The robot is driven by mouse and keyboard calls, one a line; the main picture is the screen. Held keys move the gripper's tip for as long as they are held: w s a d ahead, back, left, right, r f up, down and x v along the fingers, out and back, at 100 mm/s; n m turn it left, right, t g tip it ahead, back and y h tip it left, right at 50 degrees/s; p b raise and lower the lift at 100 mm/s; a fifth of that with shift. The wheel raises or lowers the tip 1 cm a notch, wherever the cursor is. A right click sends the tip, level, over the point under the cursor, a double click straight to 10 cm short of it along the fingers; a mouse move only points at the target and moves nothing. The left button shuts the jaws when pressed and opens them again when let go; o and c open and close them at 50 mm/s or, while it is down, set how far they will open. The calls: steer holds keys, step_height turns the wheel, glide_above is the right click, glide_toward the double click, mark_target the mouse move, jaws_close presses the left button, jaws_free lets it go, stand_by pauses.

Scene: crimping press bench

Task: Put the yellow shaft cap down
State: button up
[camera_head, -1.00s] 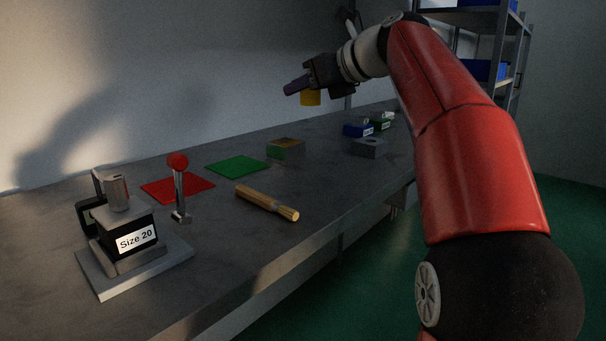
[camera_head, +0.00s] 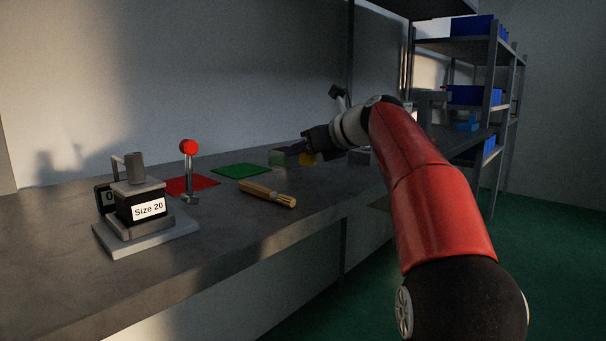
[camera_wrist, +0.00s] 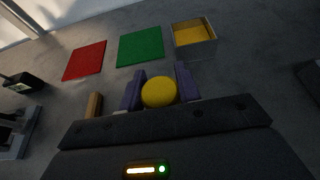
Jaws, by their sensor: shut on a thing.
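The yellow shaft cap (camera_wrist: 159,92) is between the purple fingers of my gripper (camera_wrist: 158,88), which is shut on it. In the head view the yellow cap (camera_head: 308,159) shows just below the fingers of my gripper (camera_head: 300,148), low over the bench near its back right part. I cannot tell whether the cap touches the bench. In the wrist view an open box with a yellow inside (camera_wrist: 194,36) stands beyond the gripper, to the right; it also shows in the head view (camera_head: 278,157), partly hidden behind my gripper.
A green mat (camera_head: 241,171) and a red mat (camera_head: 190,186) lie left of the gripper. A wood-coloured tool (camera_head: 268,195) lies in front of the green mat. The press labelled "Size 20" (camera_head: 148,205) and a red-knobbed lever (camera_head: 189,165) stand further left. Bare bench (camera_head: 200,245) lies in front.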

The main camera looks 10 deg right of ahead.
mark_target(303, 163)
steer(key=shift+f+b, duration=1.95)
steer(key=shift+b, duration=0.15)
steer(key=o, duration=0.9)
steer(key=shift+o, duration=0.2)
steer(key=shift+r, duration=0.2)
steer(key=p+v, duration=0.1)
steer(key=v, duration=1)
steer(key=shift+s+d+r+p, duration=0.1)
steer(key=shift+s+p, duration=0.05)
steer(key=shift+p, duration=0.15)
steer(key=shift+s+d+r, duration=0.1)
steer(key=shift+s+d, duration=0.1)
steer(key=shift+s, duration=0.05)
